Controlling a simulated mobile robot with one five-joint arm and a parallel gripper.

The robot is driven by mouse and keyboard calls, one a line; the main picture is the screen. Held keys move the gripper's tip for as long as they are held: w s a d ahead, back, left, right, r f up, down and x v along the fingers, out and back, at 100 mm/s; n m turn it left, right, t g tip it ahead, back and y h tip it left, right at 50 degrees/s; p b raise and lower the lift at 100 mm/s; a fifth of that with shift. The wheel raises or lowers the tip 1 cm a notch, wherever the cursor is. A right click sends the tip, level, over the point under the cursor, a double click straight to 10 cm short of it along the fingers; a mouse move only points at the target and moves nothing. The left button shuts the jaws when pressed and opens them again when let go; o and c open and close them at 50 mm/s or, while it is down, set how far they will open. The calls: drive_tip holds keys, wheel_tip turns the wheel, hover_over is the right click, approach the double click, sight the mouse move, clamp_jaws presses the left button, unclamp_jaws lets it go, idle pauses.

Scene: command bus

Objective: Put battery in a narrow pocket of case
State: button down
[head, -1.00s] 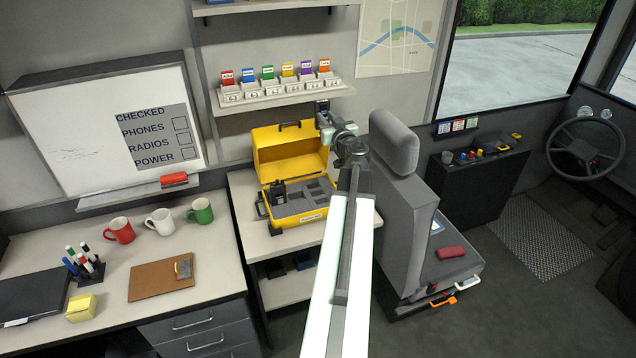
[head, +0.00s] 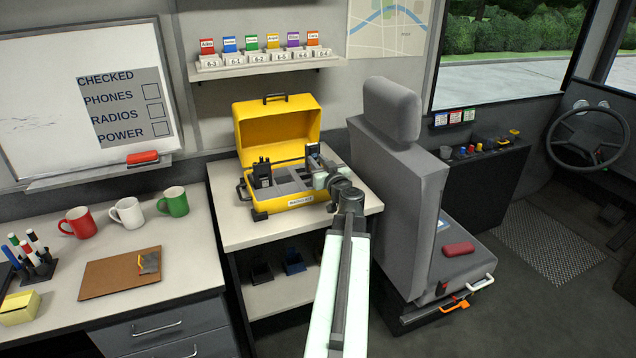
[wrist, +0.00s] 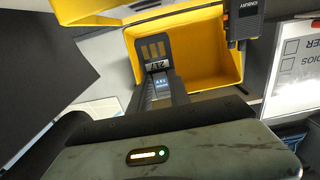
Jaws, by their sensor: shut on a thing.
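The yellow case (head: 272,118) stands open on a light table, its lid raised at the back. Its tray has grey pockets, and a black radio (head: 262,173) stands upright at the left. My gripper (head: 318,168) is at the case's right end, shut on a dark battery (head: 311,150). In the wrist view the battery (wrist: 154,50), with gold contact strips and a label, shows beyond my gripper (wrist: 161,88) against the yellow case (wrist: 205,62). My gripper hides the right-hand pockets. I cannot tell whether the battery's lower end is inside a pocket.
A grey seat (head: 385,190) stands close to the right of the table (head: 235,225). The desk at left holds mugs (head: 127,212) and a clipboard (head: 120,272). A shelf (head: 265,68) with coloured tags hangs above the case. The radio also shows in the wrist view (wrist: 243,20).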

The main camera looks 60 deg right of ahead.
drive_tip(key=shift+f+b, duration=3.85)
drive_tip(key=shift+f, duration=0.2)
drive_tip(key=shift+f, duration=0.1)
drive_tip(key=c, duration=1.1)
unclamp_jaws()
drive_tip(key=shift+c, duration=0.2)
